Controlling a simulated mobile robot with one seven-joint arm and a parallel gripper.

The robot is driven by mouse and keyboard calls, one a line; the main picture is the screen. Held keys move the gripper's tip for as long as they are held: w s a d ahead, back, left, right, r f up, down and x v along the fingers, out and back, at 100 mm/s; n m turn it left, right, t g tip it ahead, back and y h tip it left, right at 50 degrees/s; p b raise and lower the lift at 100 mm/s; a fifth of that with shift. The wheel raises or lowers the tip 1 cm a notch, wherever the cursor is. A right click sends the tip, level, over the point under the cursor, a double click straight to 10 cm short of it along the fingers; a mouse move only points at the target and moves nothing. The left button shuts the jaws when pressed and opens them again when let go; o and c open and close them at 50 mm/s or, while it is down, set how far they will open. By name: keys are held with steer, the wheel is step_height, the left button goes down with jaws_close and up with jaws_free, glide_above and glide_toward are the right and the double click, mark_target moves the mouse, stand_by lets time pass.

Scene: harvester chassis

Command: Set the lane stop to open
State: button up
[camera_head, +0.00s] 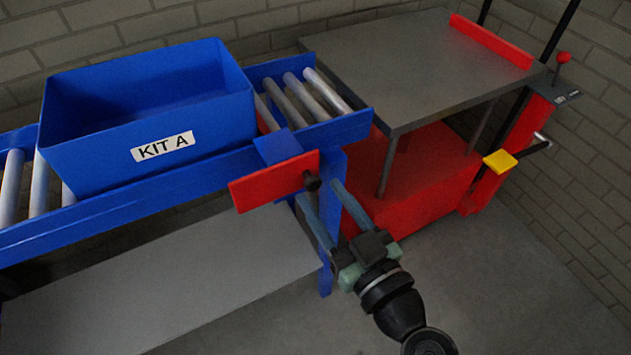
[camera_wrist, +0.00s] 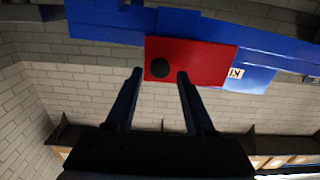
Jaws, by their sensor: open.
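The lane stop is a red plate (camera_head: 268,182) with a black knob (camera_head: 312,182) at its right end. It is mounted at a blue block (camera_head: 277,147) on the near rail of the roller conveyor (camera_head: 345,127). In the wrist view the red plate (camera_wrist: 210,62) is upright to the camera and the knob (camera_wrist: 160,67) faces me. My gripper (camera_head: 320,193) is open, with its fingers pointing at the knob. In the wrist view my fingertips (camera_wrist: 160,75) stand on either side of the knob; whether they touch it I cannot tell.
A blue bin labelled KIT A (camera_head: 85,165) sits on the rollers left of the stop. Right of the conveyor end stands a red lift cart with a grey top (camera_head: 420,65), a red lever knob (camera_head: 563,58) and a yellow pedal (camera_head: 500,161). A grey shelf (camera_head: 180,280) lies below the conveyor.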

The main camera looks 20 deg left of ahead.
mark_target(315, 186)
steer(key=shift+x, duration=1.65)
jaws_close()
